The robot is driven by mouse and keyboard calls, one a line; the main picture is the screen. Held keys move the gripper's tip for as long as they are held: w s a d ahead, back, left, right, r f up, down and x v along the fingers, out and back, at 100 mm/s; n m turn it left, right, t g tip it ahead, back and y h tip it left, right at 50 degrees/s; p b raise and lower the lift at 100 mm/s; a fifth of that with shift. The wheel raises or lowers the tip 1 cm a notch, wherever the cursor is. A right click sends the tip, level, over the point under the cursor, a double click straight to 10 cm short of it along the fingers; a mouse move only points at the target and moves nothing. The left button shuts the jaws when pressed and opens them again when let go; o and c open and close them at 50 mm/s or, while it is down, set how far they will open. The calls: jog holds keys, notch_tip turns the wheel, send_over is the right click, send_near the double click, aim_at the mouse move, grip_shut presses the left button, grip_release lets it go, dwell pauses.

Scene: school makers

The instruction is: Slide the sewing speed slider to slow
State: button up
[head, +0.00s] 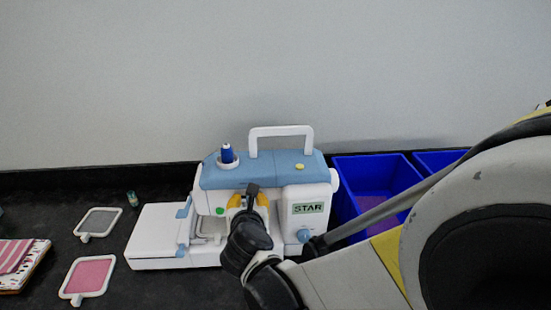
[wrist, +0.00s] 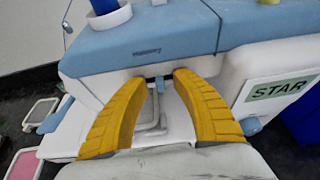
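The white and blue sewing machine (head: 225,175) stands on the dark counter, with a STAR label on its right front. My gripper (head: 248,198) is in front of the machine's middle. In the wrist view, its two yellow fingers (wrist: 160,77) are apart, with nothing held between them. Their tips are close to the front face, just under the blue top; contact cannot be told. In the head view, my gripper hides this part of the front.
A blue thread spool (head: 227,153) and a white handle (head: 281,131) rise from the machine's top. A blue knob (head: 304,235) is at its lower right front. Blue bins (head: 345,180) stand close at right. Framed pads (head: 88,278) and folded cloth lie at left.

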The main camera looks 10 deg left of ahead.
grip_shut()
jog(key=a, duration=0.3)
jog(key=shift+s+a, duration=0.1)
jog(key=shift+s, duration=0.3)
grip_release()
jog(key=shift+a, duration=0.2)
jog(key=shift+d, duration=0.1)
